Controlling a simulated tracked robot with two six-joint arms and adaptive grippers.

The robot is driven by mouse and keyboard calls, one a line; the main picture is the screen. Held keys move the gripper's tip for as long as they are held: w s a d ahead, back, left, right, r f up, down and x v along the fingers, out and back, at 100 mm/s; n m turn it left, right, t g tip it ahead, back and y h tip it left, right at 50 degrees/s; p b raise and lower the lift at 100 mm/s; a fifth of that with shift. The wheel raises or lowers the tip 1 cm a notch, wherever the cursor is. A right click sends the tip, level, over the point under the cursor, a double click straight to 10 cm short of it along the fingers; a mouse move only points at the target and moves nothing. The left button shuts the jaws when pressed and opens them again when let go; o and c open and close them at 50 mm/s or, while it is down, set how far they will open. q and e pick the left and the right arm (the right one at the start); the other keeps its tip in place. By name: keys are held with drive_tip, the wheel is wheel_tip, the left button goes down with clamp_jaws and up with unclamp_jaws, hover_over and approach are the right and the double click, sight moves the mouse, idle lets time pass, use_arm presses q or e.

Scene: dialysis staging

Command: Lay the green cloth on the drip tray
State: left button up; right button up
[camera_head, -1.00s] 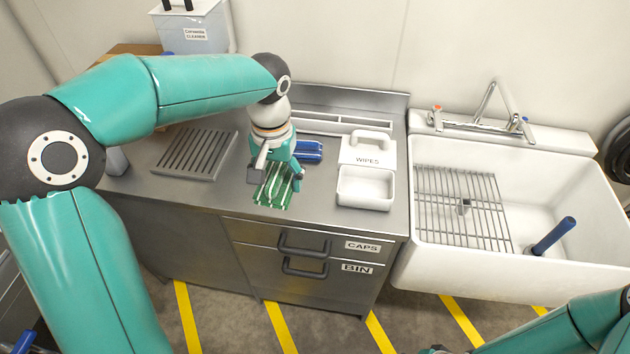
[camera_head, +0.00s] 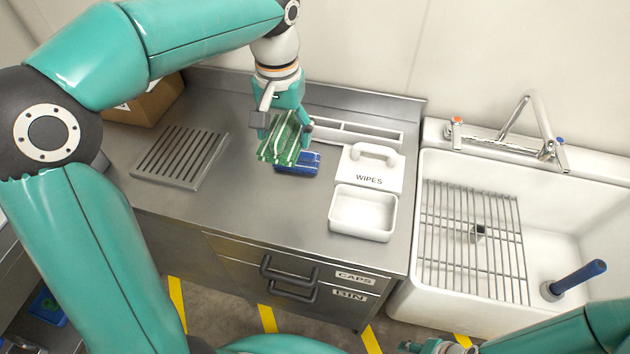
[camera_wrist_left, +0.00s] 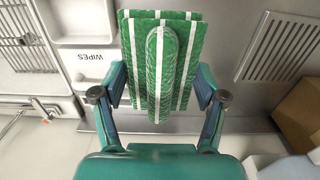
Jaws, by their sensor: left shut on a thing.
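The green cloth with white stripes (camera_head: 281,143) is folded and hangs in my left gripper (camera_head: 283,122), which is shut on it. The cloth is held above the counter, over and partly in front of a blue folded cloth. In the left wrist view the cloth (camera_wrist_left: 160,60) lies between the two fingers. The drip tray (camera_head: 180,157), a grey ribbed plate, lies bare on the counter to the left of the gripper. The tray also shows at the right of the left wrist view (camera_wrist_left: 285,48). My right gripper is barely visible at the bottom edge, its jaws unclear.
The blue folded cloth (camera_head: 298,164) lies on the counter (camera_head: 250,205). A cardboard box (camera_head: 150,102) is behind the tray. A sink (camera_head: 540,190) is at far right.

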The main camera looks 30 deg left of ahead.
sight(292, 201)
use_arm(q)
wheel_tip(292, 201, down, 20)
drive_tip(key=shift+r, duration=0.15)
idle(0.4)
drive_tip(key=shift+b, duration=0.3)
drive_tip(key=shift+f, duration=0.2)
drive_tip(key=o, duration=1)
drive_tip(key=shift+r, duration=0.1)
drive_tip(key=shift+w, duration=0.1)
